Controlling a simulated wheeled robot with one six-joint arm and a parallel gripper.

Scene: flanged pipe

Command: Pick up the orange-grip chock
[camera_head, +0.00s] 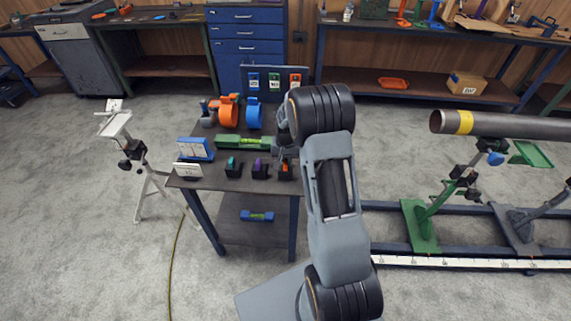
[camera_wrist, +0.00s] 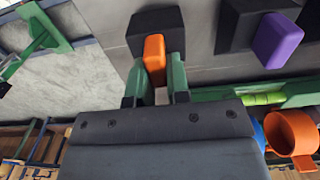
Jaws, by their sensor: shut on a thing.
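The orange-grip chock (camera_head: 285,173) is a black block with an upright orange grip, at the right end of a row of chocks on the small table's front part. In the wrist view its orange grip (camera_wrist: 154,52) stands between the two green fingers of my gripper (camera_wrist: 156,80). The fingers are shut on that grip from both sides. The black block lies beyond the fingertips and appears to rest on the table. In the head view my arm hides most of the gripper.
The purple-grip chock (camera_head: 260,171) stands close to the left, with the teal-grip chock (camera_head: 233,168) beyond it. A green level (camera_head: 243,142) lies behind the row. A pipe (camera_head: 510,124) rests on stands at right.

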